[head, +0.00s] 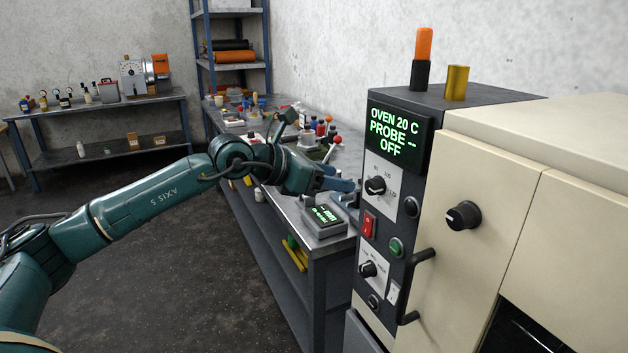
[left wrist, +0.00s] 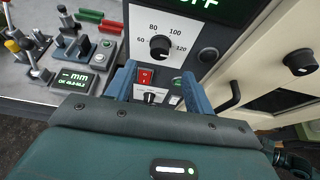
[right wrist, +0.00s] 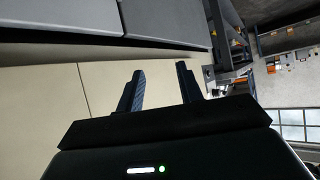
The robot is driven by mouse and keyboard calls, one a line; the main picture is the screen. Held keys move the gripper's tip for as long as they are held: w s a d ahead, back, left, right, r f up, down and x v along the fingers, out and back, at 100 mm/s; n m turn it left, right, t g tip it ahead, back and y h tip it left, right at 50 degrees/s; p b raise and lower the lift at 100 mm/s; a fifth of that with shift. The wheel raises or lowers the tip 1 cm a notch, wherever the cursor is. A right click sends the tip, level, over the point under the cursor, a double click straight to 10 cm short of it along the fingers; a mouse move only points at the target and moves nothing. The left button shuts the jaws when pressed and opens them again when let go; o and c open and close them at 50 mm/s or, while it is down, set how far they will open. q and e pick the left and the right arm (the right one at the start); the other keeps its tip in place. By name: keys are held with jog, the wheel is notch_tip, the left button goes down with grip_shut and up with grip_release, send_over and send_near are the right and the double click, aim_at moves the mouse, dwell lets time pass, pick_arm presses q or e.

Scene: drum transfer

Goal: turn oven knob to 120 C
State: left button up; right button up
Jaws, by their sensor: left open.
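The oven temperature knob (head: 376,185) is black on a white dial plate on the oven's dark control panel. In the left wrist view the knob (left wrist: 160,47) has marks 60, 80, 100 and 120 around it; its pointer is too small to read surely. The oven display (head: 396,134) reads OVEN 20 C, PROBE --, OFF. My left gripper (head: 345,186) is open and empty, just left of the panel. In the left wrist view its fingertips (left wrist: 157,74) appear below the knob, apart from it. My right gripper (right wrist: 158,82) is open and empty near a cream-coloured surface.
A red switch (head: 369,224), a green button (head: 395,246) and a lower knob (head: 367,269) sit below the dial. A door handle (head: 416,286) sticks out to the right. A bench (head: 318,246) with a small meter (head: 323,221) and several tools stands left of the oven.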

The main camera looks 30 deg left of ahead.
pick_arm(q)
jog(key=v, duration=0.4)
jog(key=shift+s+a+r+b, duration=0.1)
jog(key=shift+s+b, duration=0.1)
jog(key=shift+b, duration=0.2)
pick_arm(e)
jog(key=shift+w+a+r, duration=0.1)
jog(key=shift+a, duration=0.05)
